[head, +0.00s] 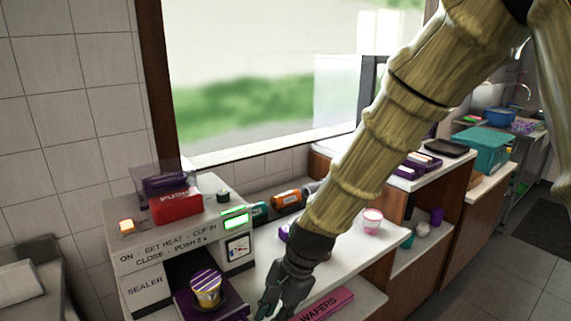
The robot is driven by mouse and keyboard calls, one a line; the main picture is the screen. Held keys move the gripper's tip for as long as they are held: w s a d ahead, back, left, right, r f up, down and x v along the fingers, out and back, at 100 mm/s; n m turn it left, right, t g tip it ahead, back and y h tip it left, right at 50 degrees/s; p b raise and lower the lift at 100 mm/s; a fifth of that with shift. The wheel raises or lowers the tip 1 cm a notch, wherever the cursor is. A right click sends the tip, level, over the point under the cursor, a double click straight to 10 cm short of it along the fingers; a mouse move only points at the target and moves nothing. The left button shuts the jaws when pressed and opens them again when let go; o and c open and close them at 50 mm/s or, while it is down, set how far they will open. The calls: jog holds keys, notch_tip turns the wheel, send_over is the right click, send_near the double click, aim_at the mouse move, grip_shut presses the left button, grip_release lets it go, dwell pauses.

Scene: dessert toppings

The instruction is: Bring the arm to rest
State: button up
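My gripper (272,306) is dark and hangs at the bottom edge of the head view, at the end of my tan, ribbed arm. It is over the front of the white counter (340,262), between the sealer and a pink wafers box (325,303). Its fingertips are small and near the picture's edge, so I cannot tell whether they are apart or hold anything. The sealer (148,285) stands to its left, with a cup (207,290) with a striped lid on its purple tray (185,307).
The sealer has a red push button (175,205) and a lit green display (236,220). Orange (287,199) and teal (259,211) containers lie behind my arm. A pink-and-white cup (372,221) stands to its right. Shelves with a teal crate (480,150) are farther right; the floor (490,255) is clear.

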jog(key=s+d+f+n+h, duration=0.1)
jog(key=s+d+f, duration=0.1)
jog(key=d+f, duration=0.35)
jog(key=s+d+f+n, duration=0.1)
jog(key=s+d+f, duration=0.15)
jog(key=f, duration=0.65)
jog(key=s+d+f+n+h, duration=0.1)
jog(key=s+d+f, duration=0.1)
jog(key=d+f, duration=0.4)
jog(key=s+d+f+n+h, duration=0.1)
jog(key=s+d+f+n, duration=0.2)
jog(key=s+d+f, duration=0.3)
jog(key=s+d+f+n+h, duration=0.1)
jog(key=s+d+f+n, duration=0.2)
jog(key=s+d+f, duration=0.3)
jog(key=s+f, duration=0.3)
jog(key=s, duration=0.3)
jog(key=shift+f+t, duration=0.2)
jog(key=shift+t, duration=0.2)
